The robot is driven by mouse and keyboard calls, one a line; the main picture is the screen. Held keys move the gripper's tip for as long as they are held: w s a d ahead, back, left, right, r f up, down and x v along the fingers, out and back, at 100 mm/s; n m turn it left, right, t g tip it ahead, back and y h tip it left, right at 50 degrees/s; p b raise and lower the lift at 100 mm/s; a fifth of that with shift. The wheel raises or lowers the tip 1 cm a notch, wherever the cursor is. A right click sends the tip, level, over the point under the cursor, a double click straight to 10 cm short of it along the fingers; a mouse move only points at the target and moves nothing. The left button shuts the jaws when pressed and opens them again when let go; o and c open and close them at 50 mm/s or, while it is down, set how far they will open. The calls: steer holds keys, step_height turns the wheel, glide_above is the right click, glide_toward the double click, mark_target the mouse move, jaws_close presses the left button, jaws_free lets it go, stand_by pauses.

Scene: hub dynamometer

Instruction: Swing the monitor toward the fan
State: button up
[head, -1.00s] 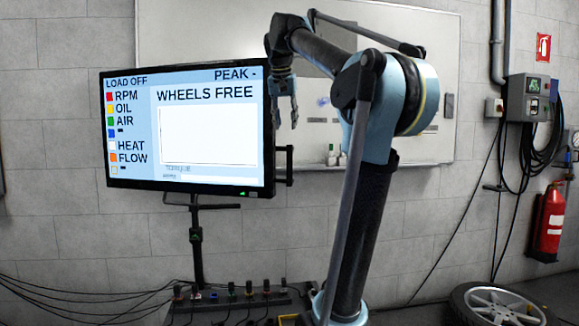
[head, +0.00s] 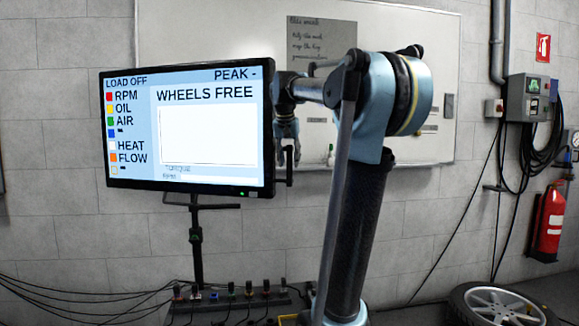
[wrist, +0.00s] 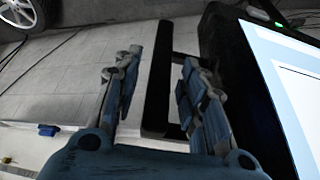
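The monitor (head: 205,135) hangs on a stand (head: 196,240) in the head view, its lit screen reading WHEELS FREE. A black handle (head: 289,180) sticks out from its right edge, partly hidden by my gripper (head: 287,150). In the wrist view the handle (wrist: 155,85) is an upright black bar beside the monitor's edge (wrist: 240,70). My gripper (wrist: 158,64) is open, with one finger on each side of the bar as seen there. Gaps show between the bar and the fingers. No fan is visible in either view.
A whiteboard (head: 430,60) is on the wall behind my arm. A row of small coloured connectors (head: 230,293) with cables lies below the monitor. A wheel (head: 495,303), a fire extinguisher (head: 549,225) and a wall control box (head: 528,98) are at right.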

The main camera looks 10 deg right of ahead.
steer(key=shift+x, duration=1.1)
jaws_close()
steer(key=shift+w, duration=0.15)
